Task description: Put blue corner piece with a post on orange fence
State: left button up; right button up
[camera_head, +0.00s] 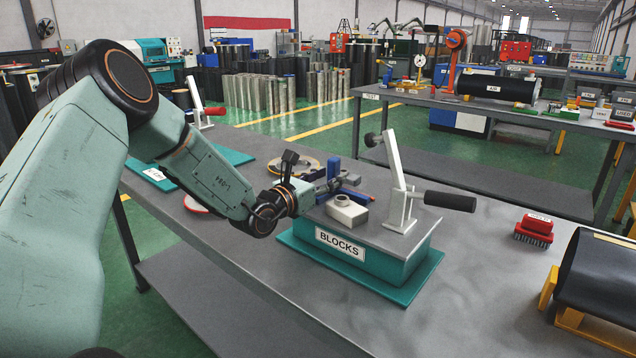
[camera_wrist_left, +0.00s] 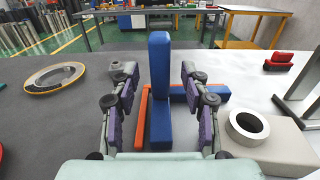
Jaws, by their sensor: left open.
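The blue corner piece (camera_wrist_left: 160,85) stands with its post upright in the left wrist view, one low arm running towards me and another to the right. Its post also shows in the head view (camera_head: 333,170). The orange fence (camera_wrist_left: 143,118) shows as low strips along the left and the right arm of the blue piece; I cannot tell whether the piece rests on it or beside it. My left gripper (camera_wrist_left: 163,92) is open, its fingers on either side of the blue post, with gaps visible. It also shows in the head view (camera_head: 318,188). My right gripper is out of view.
The work is on a teal block labelled BLOCKS (camera_head: 385,262). A white block with a ring (camera_head: 346,210) and a toggle clamp with a black handle (camera_head: 405,190) stand close by. A red brush (camera_head: 535,230) and a black cylinder (camera_head: 600,275) lie at the right.

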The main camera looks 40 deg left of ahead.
pick_arm(q)
jog(key=s, duration=0.4)
jog(key=shift+s+a, duration=0.15)
jog(key=shift+a, duration=0.1)
jog(key=shift+s, duration=0.8)
